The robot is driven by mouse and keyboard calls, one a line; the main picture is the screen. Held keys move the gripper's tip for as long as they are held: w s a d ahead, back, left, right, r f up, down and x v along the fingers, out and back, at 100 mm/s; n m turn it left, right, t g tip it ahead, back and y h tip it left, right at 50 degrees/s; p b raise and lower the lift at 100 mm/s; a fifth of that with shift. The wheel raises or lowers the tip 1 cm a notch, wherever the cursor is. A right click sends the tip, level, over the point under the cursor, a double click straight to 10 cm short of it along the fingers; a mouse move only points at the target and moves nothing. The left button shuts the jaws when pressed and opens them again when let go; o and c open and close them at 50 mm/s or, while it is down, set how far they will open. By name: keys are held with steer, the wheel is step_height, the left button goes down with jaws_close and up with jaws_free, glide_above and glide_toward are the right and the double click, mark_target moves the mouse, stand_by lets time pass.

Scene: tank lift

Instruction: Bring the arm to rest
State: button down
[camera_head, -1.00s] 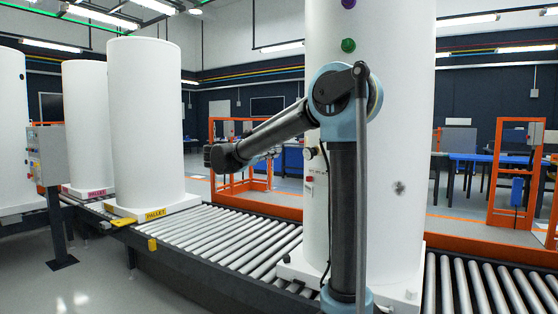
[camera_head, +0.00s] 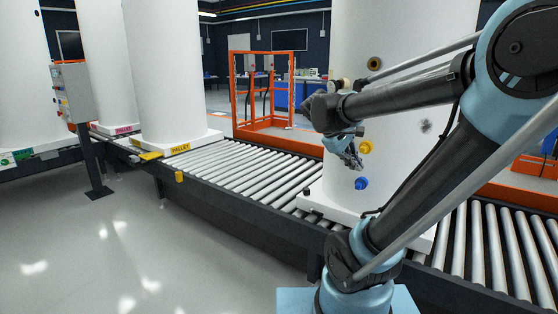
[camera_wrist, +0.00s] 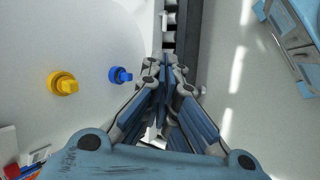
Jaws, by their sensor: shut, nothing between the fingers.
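My arm reaches in from the right in the head view, folded at its elbow, with its forearm pointing left. My gripper (camera_head: 351,157) hangs below the forearm's end, in front of the nearest white tank (camera_head: 400,30). It is shut and empty, and it touches nothing that I can see. In the wrist view the fingers of my gripper (camera_wrist: 168,72) come together over the conveyor's dark edge. A yellow knob (camera_head: 366,147) and a blue knob (camera_head: 361,183) are on the tank, just right of and below the gripper. In the wrist view the yellow knob (camera_wrist: 63,84) and blue knob (camera_wrist: 120,75) lie left of the fingers.
The roller conveyor (camera_head: 245,168) runs across the middle, under the tanks. Another white tank (camera_head: 165,70) stands on a pallet at left. An orange frame (camera_head: 232,90) is behind. The floor at front left is clear.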

steer(key=s+a+f+m+y, duration=0.2)
steer(key=s+f+m+y, duration=0.1)
steer(key=s+f, duration=0.4)
steer(key=s+a+f+m+y, duration=0.3)
steer(key=s+f+m+y, duration=0.1)
steer(key=s+f, duration=0.3)
steer(key=shift+s+a+f, duration=0.15)
steer(key=shift+a+f, duration=0.2)
steer(key=shift+f, duration=0.5)
steer(key=shift+w+f, duration=0.2)
steer(key=shift+w, duration=0.25)
